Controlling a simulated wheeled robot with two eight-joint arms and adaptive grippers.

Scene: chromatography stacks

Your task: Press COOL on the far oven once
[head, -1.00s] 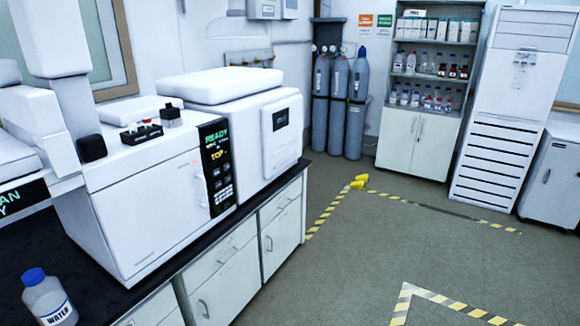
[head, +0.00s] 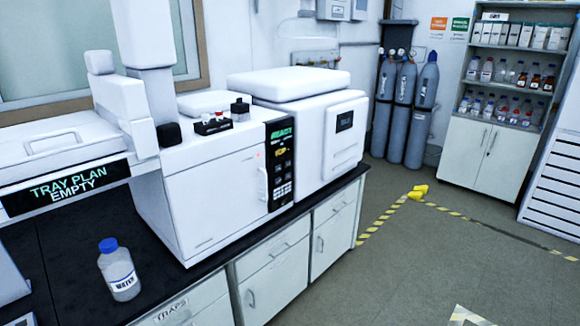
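A white oven unit (head: 215,200) stands on the dark bench in the head view, its front facing the aisle. Its black control panel (head: 280,165) carries a green READY display, a yellow line of text and several small keys. The key labels are too small to read, so I cannot tell which one is COOL. I cannot tell whether this is the far oven. A white unit with a small dark display (head: 345,122) stands just beyond it. Neither of my grippers shows.
A water bottle with a blue cap (head: 120,272) stands on the dark bench (head: 70,235). A sampler display (head: 66,189) reads TRAY PLAN EMPTY. Gas cylinders (head: 405,110) and a cabinet (head: 490,155) stand at the back.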

